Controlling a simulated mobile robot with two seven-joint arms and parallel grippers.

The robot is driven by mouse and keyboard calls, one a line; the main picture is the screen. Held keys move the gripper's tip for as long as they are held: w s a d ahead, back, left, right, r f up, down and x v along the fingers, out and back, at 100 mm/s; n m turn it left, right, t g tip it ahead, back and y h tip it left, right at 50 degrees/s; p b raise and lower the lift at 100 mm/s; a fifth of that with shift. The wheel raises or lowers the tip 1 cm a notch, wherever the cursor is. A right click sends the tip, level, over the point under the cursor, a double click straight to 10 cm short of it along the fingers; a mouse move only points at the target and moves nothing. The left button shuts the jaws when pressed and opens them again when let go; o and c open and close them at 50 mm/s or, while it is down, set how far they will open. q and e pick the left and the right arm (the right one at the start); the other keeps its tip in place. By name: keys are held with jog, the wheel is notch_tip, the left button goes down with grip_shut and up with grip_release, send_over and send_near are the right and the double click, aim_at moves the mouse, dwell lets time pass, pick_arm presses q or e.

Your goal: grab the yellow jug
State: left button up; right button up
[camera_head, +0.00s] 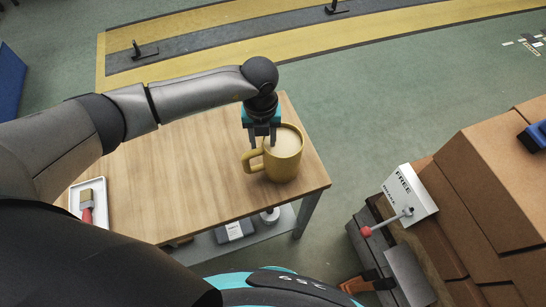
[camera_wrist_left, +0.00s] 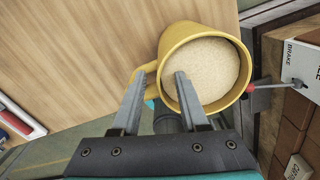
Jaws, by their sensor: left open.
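The yellow jug (camera_head: 284,160) stands upright near the right edge of the wooden table (camera_head: 170,180), with its handle to the left. It looks filled with something pale beige. In the left wrist view the jug (camera_wrist_left: 244,95) is seen from above, its handle at the left by the fingers. My left gripper (camera_head: 262,143) is open at the jug's rim. In the left wrist view the gripper (camera_wrist_left: 160,85) has one finger by the handle and the other over the jug's opening. Whether the fingers touch the jug is unclear. My right gripper is not in view.
A white tray (camera_head: 74,199) with a brush (camera_head: 86,205) lies at the table's left. A lower shelf (camera_head: 205,249) holds small items. To the right stand a lever box (camera_head: 411,196) and brown blocks (camera_head: 500,180). The table's middle is clear.

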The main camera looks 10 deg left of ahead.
pick_arm(q)
notch_tip(320, 180, down, 3)
jog(key=shift+f, duration=0.2)
grip_shut()
dwell(0.3)
dwell(1.1)
